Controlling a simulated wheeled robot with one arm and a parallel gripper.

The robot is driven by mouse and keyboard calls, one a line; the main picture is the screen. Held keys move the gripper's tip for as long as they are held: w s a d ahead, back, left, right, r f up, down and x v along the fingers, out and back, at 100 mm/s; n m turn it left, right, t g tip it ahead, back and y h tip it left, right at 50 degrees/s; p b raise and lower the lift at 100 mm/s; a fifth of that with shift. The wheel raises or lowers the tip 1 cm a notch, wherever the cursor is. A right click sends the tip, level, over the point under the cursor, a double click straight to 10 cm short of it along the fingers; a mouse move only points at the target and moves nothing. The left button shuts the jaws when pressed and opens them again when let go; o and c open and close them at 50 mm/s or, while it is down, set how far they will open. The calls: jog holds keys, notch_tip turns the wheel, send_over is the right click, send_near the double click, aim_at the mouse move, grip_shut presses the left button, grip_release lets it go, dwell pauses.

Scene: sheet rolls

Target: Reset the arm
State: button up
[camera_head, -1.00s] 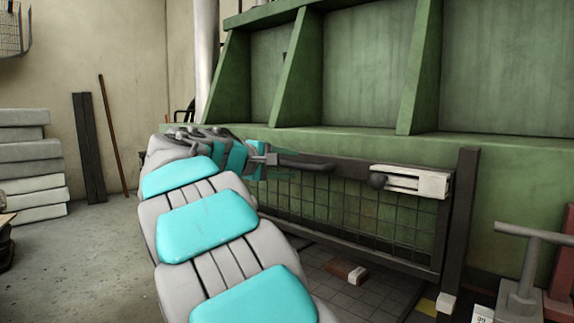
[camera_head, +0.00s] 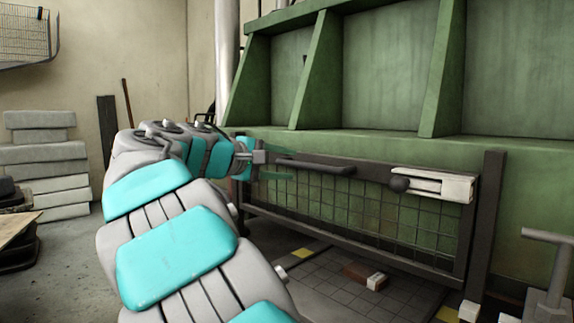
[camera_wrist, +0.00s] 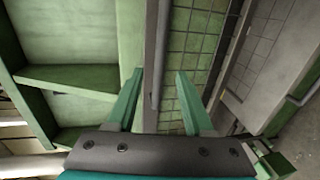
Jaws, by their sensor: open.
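My grey and turquoise arm reaches up from the bottom and bends right at the wrist. The gripper is in front of the dark frame (camera_head: 483,215) with wire mesh; I cannot tell the exact gap.
A green machine (camera_head: 390,145) with open bays fills the right side. A white block with a dark knob (camera_head: 432,184) sits on the frame. Grey slabs (camera_head: 45,155) are stacked at left. A brown block (camera_head: 362,274) lies on the tiled floor. A T-shaped stand (camera_head: 552,265) is at right.

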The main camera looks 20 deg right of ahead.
jog(key=s+d+f+m+g+y, duration=0.1)
jog(key=s+f+g+y, duration=0.15)
jog(key=s+f, duration=0.7)
jog(key=s+d+f+m+g+y, duration=0.1)
jog(key=s+f+y, duration=0.45)
jog(key=f, duration=0.75)
jog(key=s+a+f+g+y, duration=0.1)
jog(key=s+a+f+y, duration=0.1)
jog(key=s+a+f, duration=0.3)
jog(key=s+a+f+m+g+y, duration=0.1)
jog(key=s+a+f, duration=0.4)
jog(key=s, duration=0.6)
jog(key=s+a+f+m+g+y, duration=0.1)
jog(key=s+a+f+y, duration=0.2)
jog(key=s+a+f, duration=0.2)
jog(key=s+f, duration=0.3)
jog(key=shift+a+f+g+y, duration=0.3)
jog(key=shift+f+g, duration=0.05)
jog(key=shift+f, duration=0.05)
jog(key=shift+d, duration=0.2)
